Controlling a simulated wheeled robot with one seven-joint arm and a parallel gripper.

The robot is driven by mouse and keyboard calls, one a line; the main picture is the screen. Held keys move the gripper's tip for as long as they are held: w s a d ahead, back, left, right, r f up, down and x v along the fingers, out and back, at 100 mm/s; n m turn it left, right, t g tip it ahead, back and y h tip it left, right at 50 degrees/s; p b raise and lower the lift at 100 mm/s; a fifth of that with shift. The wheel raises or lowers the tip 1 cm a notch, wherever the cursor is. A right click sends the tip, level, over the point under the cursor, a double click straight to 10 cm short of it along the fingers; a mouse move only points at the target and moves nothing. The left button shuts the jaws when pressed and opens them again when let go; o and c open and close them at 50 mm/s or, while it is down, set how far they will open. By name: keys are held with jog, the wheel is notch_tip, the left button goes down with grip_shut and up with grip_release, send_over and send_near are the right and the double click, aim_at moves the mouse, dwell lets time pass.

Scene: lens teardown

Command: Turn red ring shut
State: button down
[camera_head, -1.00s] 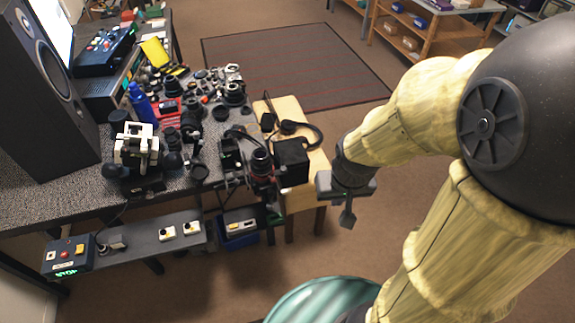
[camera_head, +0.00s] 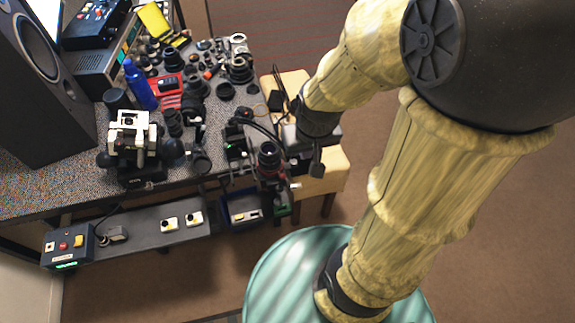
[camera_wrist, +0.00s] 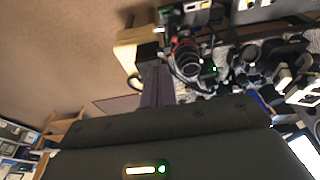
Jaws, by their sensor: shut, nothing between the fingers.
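The red ring (camera_head: 271,174) is a dark red band around an upright black lens (camera_head: 268,152) in a clamp-like holder at the right end of the bench. In the wrist view, red (camera_wrist: 177,43) shows at the lens (camera_wrist: 187,62), above and right of the fingers. My gripper (camera_head: 317,168) is shut and empty, just right of the lens with a small gap between them. Its grey fingers (camera_wrist: 158,88) also show in the wrist view. Ring markings are too small to read.
A light wooden stool (camera_head: 330,172) stands beside the bench end, partly behind my gripper. Cameras and lenses crowd the bench (camera_head: 60,185). A lower shelf (camera_head: 140,235) carries switch boxes and a control box (camera_head: 68,243). Brown floor (camera_head: 480,230) is open at right.

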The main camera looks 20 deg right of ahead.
dwell(0.3)
jog(key=w+d+f+m+y+b, duration=0.2)
jog(key=d+f+m+y+b, duration=0.3)
jog(key=f+m, duration=0.3)
jog(key=w+d+f+m+y+b, duration=0.3)
jog(key=d+f+m+y+b, duration=0.2)
jog(key=m, duration=0.7)
notch_tip(320, 180, down, 4)
jog(key=shift+d+r+g+b, duration=0.3)
jog(key=shift+d+b, duration=0.1)
jog(key=shift+d, duration=0.6)
jog(key=shift+f, duration=0.1)
